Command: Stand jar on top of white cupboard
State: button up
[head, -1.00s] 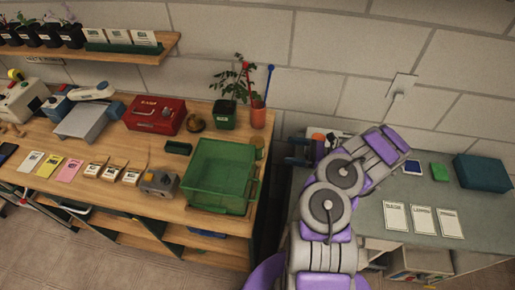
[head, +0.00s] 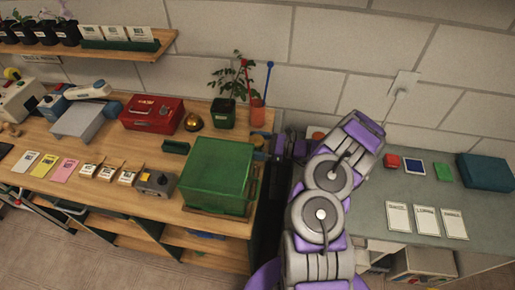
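My gripper (head: 264,145) is beside the right end of the wooden bench, pointing left, its dark fingers apart with nothing visible held between them. My purple and grey arm hides part of the grey bench. A small orange-topped item (head: 317,134) shows behind the arm; I cannot tell if it is the jar. A reddish see-through cup (head: 257,116) with sticks in it stands at the back right of the wooden bench, just beyond the gripper. I cannot pick out a white cupboard with certainty.
The wooden bench (head: 60,165) holds a green crate (head: 218,175), a potted plant (head: 222,113) and a red box (head: 152,113). The grey bench (head: 390,190) holds a teal box (head: 485,171), cards and small blocks. A dark gap lies between the benches.

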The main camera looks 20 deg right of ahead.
jog(key=shift+x, duration=0.9)
jog(key=shift+s+r, duration=0.1)
jog(key=shift+s, duration=0.05)
jog(key=shift+c, duration=0.4)
jog(key=shift+d, duration=0.15)
jog(key=c, duration=1.1)
jog(key=shift+c, duration=0.2)
